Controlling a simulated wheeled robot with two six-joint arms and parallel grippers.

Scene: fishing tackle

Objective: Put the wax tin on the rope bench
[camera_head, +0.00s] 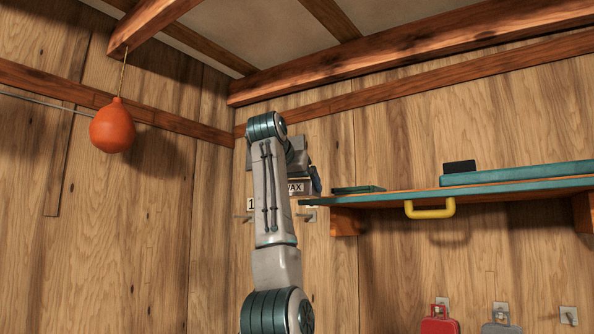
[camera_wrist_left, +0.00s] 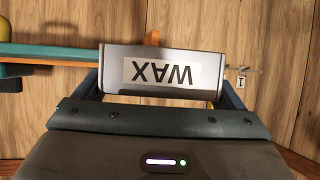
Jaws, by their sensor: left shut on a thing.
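The wax tin (camera_wrist_left: 160,70) is a grey box with a pale label reading WAX, upside down in the left wrist view. My left gripper (camera_wrist_left: 160,92) is shut on it, with a blue finger at each side. In the head view the tin (camera_head: 297,188) shows only in part behind my left arm, raised near the back wall, just left of the shelf's end. My left gripper (camera_head: 302,178) is mostly hidden there by its own arm. My right gripper is not in view. I see nothing that I can name as the rope bench.
An orange buoy (camera_head: 112,127) hangs at left. A red case (camera_head: 439,325) hangs low.

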